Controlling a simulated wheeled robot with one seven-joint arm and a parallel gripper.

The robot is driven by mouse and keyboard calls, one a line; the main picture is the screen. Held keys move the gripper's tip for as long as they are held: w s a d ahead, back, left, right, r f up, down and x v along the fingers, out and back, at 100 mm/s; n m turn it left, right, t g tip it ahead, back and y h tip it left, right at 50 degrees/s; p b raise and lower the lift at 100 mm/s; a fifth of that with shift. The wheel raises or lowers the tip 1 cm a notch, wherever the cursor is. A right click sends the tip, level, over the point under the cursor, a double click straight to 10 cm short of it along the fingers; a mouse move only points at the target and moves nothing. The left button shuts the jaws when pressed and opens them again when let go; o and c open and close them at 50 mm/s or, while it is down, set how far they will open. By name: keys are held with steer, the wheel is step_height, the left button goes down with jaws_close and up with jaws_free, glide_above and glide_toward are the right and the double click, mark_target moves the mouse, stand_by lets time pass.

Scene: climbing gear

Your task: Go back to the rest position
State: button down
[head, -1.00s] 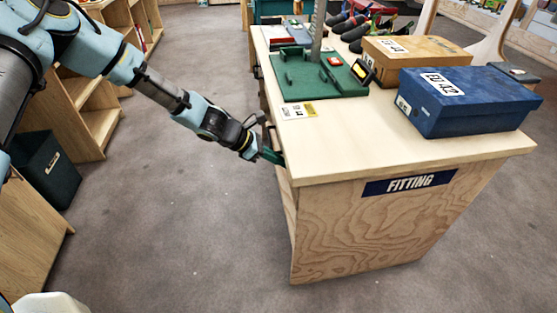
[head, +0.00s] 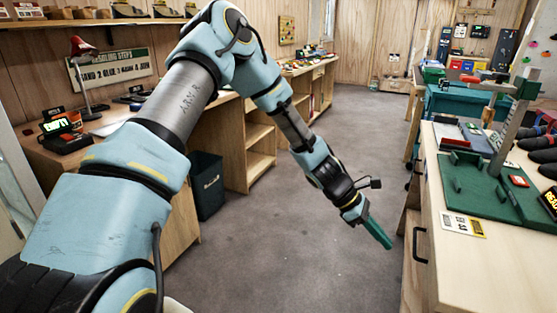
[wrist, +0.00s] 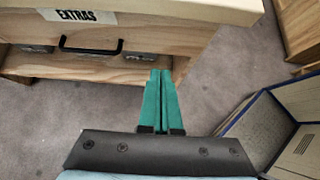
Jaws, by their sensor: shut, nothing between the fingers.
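My gripper (head: 376,232) is at the end of my light-blue arm, in the open aisle left of the fitting counter in the head view. Its green fingers are pressed together with nothing between them. In the wrist view my gripper (wrist: 160,80) also shows shut, its tips apart from the counter and in front of a wooden drawer labelled EXTRAS (wrist: 78,15). This drawer has a black handle (wrist: 90,48) and stands partly open, with grey items inside it.
The fitting counter (head: 455,270) is at the right, with a green measuring device (head: 485,190) on it. A dark bin (head: 207,185) and wooden shelves (head: 262,145) stand at the left. A bench with a red lamp (head: 82,48) is behind my arm. Grey floor (head: 310,265) is clear between.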

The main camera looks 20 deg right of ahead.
steer(key=w+a+r+m+t+y, duration=0.1)
steer(key=w+a+r+m+t, duration=0.1)
steer(key=w+a, duration=0.35)
steer(key=w+a+r+m+t+y, duration=0.1)
steer(key=w+a+r+m, duration=0.15)
steer(key=a, duration=0.65)
steer(key=w+a+r+m+t+y, duration=0.1)
steer(key=a+r+m, duration=0.1)
steer(key=a, duration=0.9)
steer(key=a+r+m+t+y, duration=0.2)
steer(key=a+r, duration=0.3)
steer(key=a, duration=0.6)
steer(key=w+a+r+m+t+y, duration=0.1)
steer(key=a+r+m+t, duration=0.1)
steer(key=a, duration=0.9)
steer(key=shift+w+r+y+p, duration=0.3)
steer(key=shift+r+y, duration=0.1)
steer(key=shift+r, duration=0.35)
